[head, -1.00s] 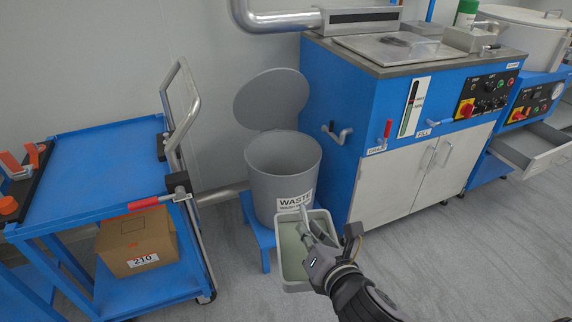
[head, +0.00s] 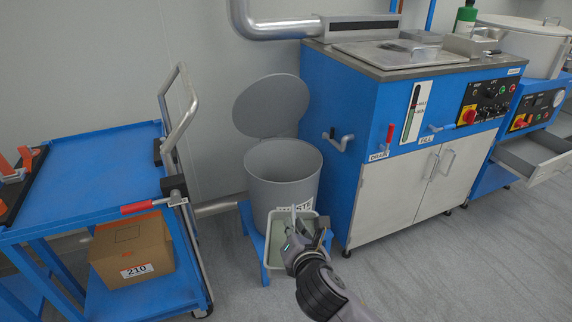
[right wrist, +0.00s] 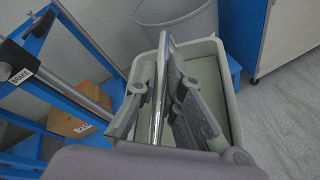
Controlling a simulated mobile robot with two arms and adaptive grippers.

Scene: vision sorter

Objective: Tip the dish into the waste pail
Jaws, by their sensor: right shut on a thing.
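The waste pail (head: 283,178) is a grey round bin with its lid (head: 270,106) standing open behind it. It sits on a low blue stand, and its mouth looks empty as far as I can see. The dish (head: 276,236) is a pale grey rectangular tray with a greenish inside. My right gripper (head: 308,234) is shut on it and holds it in front of the pail, covering part of the WASTE label. In the right wrist view the dish (right wrist: 207,70) lies past the fingers and a shiny metal bar, just short of the pail. The left gripper is not in view.
A blue trolley (head: 95,180) with a push handle and a cardboard box (head: 131,250) stands left of the pail. A blue machine cabinet (head: 341,150) with a side handle (head: 338,140) stands close on the right. An open drawer (head: 525,155) juts out far right. The front floor is clear.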

